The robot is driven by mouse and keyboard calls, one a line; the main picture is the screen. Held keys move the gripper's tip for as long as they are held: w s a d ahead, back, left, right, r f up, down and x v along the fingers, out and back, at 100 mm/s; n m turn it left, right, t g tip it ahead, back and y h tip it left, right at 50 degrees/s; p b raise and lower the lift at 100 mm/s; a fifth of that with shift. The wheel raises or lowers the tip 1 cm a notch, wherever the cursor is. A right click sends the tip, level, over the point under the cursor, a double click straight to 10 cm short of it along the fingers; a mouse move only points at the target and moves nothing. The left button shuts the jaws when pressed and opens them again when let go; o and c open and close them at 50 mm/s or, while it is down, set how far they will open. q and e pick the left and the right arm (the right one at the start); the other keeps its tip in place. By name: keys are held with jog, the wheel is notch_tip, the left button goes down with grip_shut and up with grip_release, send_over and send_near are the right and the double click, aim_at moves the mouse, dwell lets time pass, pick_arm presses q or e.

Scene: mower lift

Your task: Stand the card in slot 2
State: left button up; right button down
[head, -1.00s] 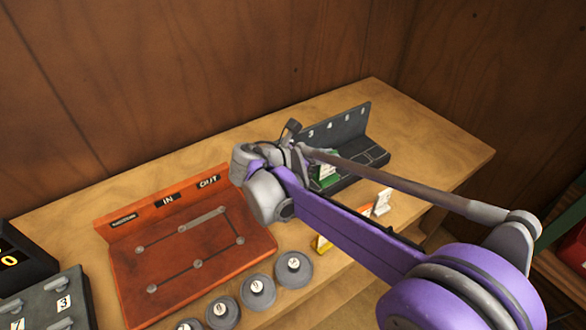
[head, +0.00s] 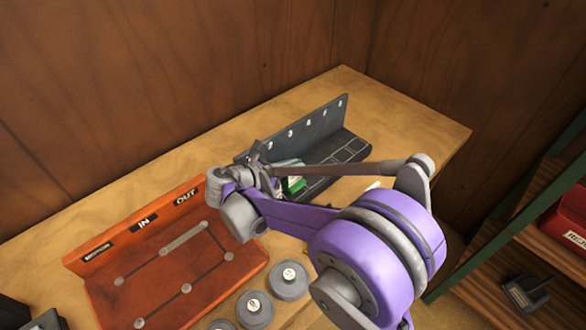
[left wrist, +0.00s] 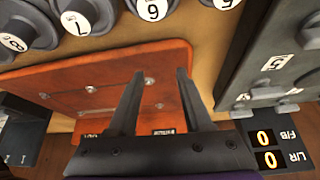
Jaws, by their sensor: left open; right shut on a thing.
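A dark slot rack (head: 336,112) with a numbered back wall stands at the back of the bench. My right gripper (head: 258,160) is at the rack's left part and is shut on a card; its jaws and grip are largely hidden by my own wrist. A green card with a white label (head: 293,185) shows just right of that gripper, low at the rack's front, partly covered by my arm. I cannot tell whether it touches the slot floor. My left gripper (left wrist: 158,75) is open and empty above the orange-red board, seen in the left wrist view.
The orange-red board (head: 110,280) marked IN and OUT lies left of the rack. Round grey numbered weights (head: 288,280) stand in front of it. A white piece (head: 373,186) shows behind my arm. The bench right of the rack (head: 425,130) is clear. Green-framed shelving (head: 510,215) stands right.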

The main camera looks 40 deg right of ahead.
aim_at(294, 175)
jog(key=shift+f, duration=0.6)
pick_arm(q)
jog(key=shift+f, duration=0.15)
jog(key=shift+s+f+b, duration=0.35)
jog(key=shift+f+b, duration=0.2)
jog(key=shift+f, duration=0.05)
pick_arm(e)
jog(key=shift+s+f, duration=0.15)
jog(key=shift+f, duration=0.45)
jog(key=c, duration=0.9)
grip_release()
jog(key=shift+a+f, duration=0.1)
